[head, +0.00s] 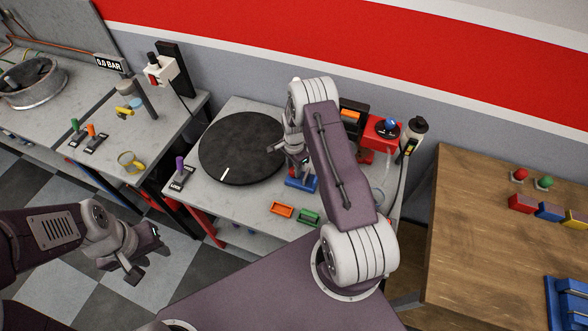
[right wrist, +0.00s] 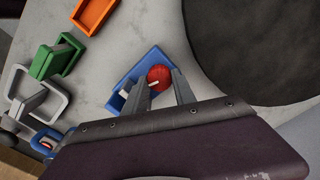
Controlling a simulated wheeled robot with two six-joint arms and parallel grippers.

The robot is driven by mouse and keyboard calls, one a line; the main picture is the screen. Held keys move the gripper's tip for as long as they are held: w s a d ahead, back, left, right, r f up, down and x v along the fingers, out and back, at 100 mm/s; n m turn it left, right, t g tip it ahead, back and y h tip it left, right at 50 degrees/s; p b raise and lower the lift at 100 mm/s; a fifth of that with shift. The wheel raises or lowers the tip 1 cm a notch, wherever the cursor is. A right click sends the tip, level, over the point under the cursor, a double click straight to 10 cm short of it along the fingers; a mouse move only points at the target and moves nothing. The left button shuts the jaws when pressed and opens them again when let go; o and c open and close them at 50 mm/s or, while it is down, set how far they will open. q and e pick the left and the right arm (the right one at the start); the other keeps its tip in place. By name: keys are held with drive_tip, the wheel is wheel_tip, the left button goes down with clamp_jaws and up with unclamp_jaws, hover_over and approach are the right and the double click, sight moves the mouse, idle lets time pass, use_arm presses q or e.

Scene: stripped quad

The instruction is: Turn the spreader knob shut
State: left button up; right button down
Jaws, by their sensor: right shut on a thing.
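The spreader knob (right wrist: 159,77) is red and round with a white line on top, seen in the right wrist view on a blue base (right wrist: 124,99). The white line points left in that view. My right gripper (right wrist: 160,84) is shut on the knob from above, a finger on either side. My left gripper (head: 146,254) is open and empty over the checkered floor, away from the bench.
A large black disc (head: 240,148) lies left of the right gripper. An orange tray (head: 281,209) and a green tray (head: 307,217) lie in front. A purple lever (head: 179,168) stands at the bench's left edge. A red machine (head: 380,133) stands behind my right arm.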

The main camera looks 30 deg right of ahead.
sight(293, 170)
drive_tip(key=n+b, duration=0.2)
drive_tip(key=n, duration=0.3)
drive_tip(key=shift+f+b, duration=0.15)
drive_tip(key=shift+b, duration=0.2)
drive_tip(key=n+b, duration=0.2)
drive_tip(key=n, duration=0.4)
drive_tip(key=shift+w+a, duration=0.1)
drive_tip(key=n+b, duration=0.1)
drive_tip(key=n, duration=0.4)
drive_tip(key=n+b, duration=0.1)
drive_tip(key=n, duration=0.4)
drive_tip(key=shift+n, duration=0.3)
drive_tip(key=shift+a, duration=0.1)
drive_tip(key=c, duration=1)
unclamp_jaws()
drive_tip(key=shift+r, duration=0.2)
wheel_tip(293, 170, up, 9)
drive_tip(key=shift+f+b, duration=0.1)
drive_tip(key=shift+b, duration=0.65)
